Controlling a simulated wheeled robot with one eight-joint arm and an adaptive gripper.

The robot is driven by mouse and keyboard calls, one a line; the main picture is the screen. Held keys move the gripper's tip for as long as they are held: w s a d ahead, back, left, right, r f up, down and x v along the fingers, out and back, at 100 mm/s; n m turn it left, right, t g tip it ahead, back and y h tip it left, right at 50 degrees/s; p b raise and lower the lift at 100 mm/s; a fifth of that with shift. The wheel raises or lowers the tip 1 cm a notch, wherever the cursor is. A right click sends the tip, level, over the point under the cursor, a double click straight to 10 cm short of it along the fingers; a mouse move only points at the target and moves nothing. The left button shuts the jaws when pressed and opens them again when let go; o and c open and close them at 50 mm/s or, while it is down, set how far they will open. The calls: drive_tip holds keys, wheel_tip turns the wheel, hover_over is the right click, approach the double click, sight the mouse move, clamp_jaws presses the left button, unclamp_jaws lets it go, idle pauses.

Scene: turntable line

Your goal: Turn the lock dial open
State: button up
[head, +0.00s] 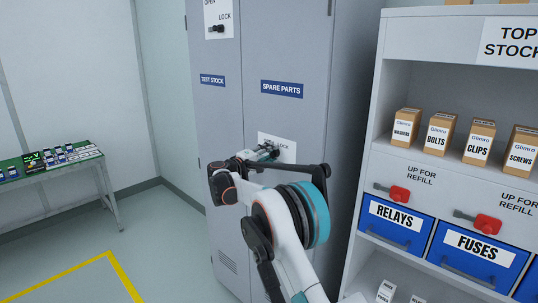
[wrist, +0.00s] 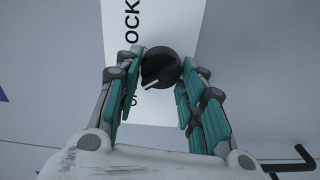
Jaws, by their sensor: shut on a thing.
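The lock dial (wrist: 160,66) is a round black knob with a white pointer line, on a white label plate (wrist: 172,20) in the wrist view. The pointer slants toward the lower left of that picture. Part of the word LOCK shows left of the dial; other lettering is partly hidden by my fingers. In the head view the plate (head: 287,153) sits below the SPARE PARTS sign on the grey locker (head: 285,50). My gripper (wrist: 160,62) is shut on the dial, with a teal-padded finger on each side. In the head view my gripper hides most of the dial.
A second black dial (head: 216,28) on an OPEN/LOCK plate is on the TEST STOCK door at upper left. A white shelf (head: 380,100) with boxes and blue drawers (head: 396,222) stands close at right. A green-topped table (head: 50,165) is far left; floor between is clear.

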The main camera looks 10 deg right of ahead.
drive_tip(key=shift+n, duration=0.6)
drive_tip(key=o, duration=1)
drive_tip(key=shift+w+a, duration=0.1)
drive_tip(key=shift+f, duration=0.1)
drive_tip(key=v, duration=1.2)
